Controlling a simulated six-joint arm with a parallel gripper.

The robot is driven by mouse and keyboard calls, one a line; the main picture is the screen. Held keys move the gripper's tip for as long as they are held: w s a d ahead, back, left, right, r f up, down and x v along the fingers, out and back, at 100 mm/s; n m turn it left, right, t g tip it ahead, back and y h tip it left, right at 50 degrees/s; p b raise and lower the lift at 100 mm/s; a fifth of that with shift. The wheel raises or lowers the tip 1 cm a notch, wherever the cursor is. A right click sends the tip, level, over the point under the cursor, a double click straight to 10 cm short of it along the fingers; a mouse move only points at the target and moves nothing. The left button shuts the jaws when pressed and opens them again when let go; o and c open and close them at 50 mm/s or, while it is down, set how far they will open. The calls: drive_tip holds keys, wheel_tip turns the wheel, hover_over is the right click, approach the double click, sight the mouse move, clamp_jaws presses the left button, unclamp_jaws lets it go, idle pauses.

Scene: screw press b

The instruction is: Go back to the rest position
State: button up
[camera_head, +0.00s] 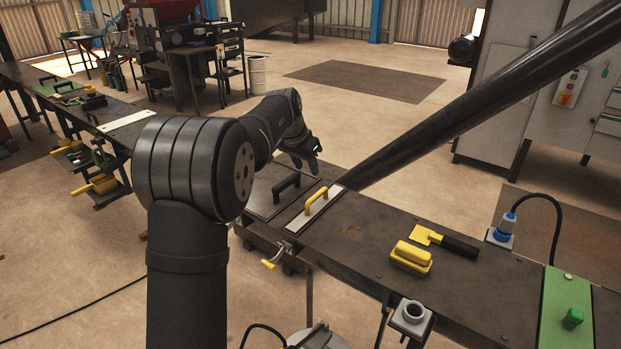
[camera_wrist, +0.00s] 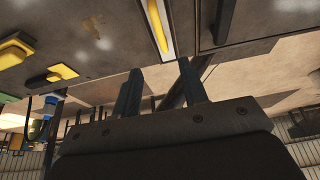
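My gripper shows in the wrist view (camera_wrist: 160,88), with its two fingers apart and nothing between them. In the head view my gripper (camera_head: 312,160) is at the end of my arm, small and partly hidden by it, above the far side of the dark bench (camera_head: 360,236). A pale plate with a yellow handle (camera_head: 316,203) lies on the bench close by. The handle also shows at the top of the wrist view (camera_wrist: 157,24), apart from the fingers.
A black handle (camera_head: 287,184) sits on a dark plate. A yellow block (camera_head: 411,256), a yellow scraper (camera_head: 445,241), a blue plug (camera_head: 505,226) and a green panel (camera_head: 567,310) are along the bench. A thick black tube (camera_head: 480,100) slants over it.

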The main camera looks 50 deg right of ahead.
sight(317, 194)
drive_tip(key=shift+v, duration=1.15)
drive_tip(key=x, duration=1.7)
drive_tip(key=shift+d+f, duration=0.1)
drive_tip(key=shift+f, duration=0.15)
drive_tip(key=shift+r, duration=0.3)
drive_tip(key=shift+f, duration=0.1)
